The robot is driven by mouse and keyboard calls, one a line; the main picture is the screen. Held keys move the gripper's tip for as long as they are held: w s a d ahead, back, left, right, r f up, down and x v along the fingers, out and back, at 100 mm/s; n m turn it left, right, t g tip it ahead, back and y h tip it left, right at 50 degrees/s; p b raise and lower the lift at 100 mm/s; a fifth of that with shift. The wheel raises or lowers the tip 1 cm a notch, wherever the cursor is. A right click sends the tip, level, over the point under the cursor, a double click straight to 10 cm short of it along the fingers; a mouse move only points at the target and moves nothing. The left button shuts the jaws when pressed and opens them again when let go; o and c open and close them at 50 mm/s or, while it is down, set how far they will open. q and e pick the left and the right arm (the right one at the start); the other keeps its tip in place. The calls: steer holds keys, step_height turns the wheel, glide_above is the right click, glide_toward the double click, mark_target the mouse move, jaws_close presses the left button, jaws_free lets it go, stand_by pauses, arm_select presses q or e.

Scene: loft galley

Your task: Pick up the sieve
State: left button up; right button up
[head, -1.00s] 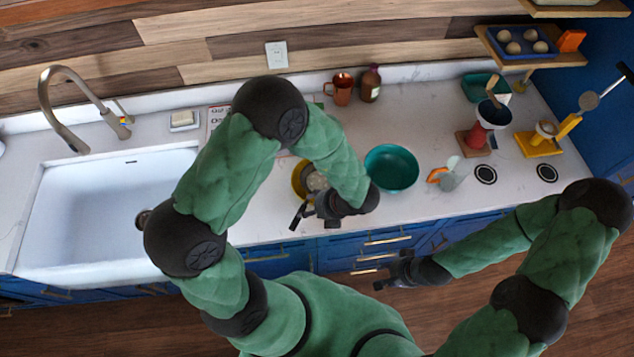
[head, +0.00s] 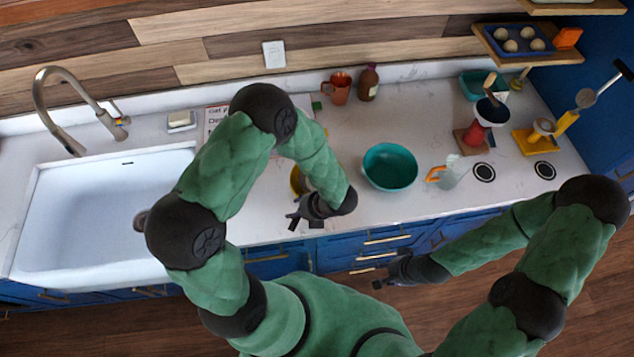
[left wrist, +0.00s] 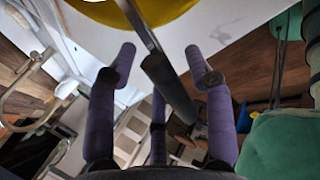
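The sieve shows in the left wrist view as a thin metal stem with a dark grey handle (left wrist: 170,90). The stem runs up over a yellow bowl (left wrist: 165,10); the sieve's mesh is out of that view. In the head view my left arm hides most of the yellow bowl (head: 296,181) and the sieve. My left gripper (left wrist: 162,68) is open, with its purple fingers spread on both sides of the handle and gaps between. It also shows at the counter's front edge in the head view (head: 299,219). My right gripper (head: 388,277) is in front of the drawers; its opening is unclear.
A teal bowl (head: 390,167) stands to the right of my left gripper, with a clear jug with an orange handle (head: 447,174) beyond. The sink (head: 100,215) is on the left. Drawers (head: 375,250) lie below the counter edge.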

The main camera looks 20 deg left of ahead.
arm_select(q)
jaws_close()
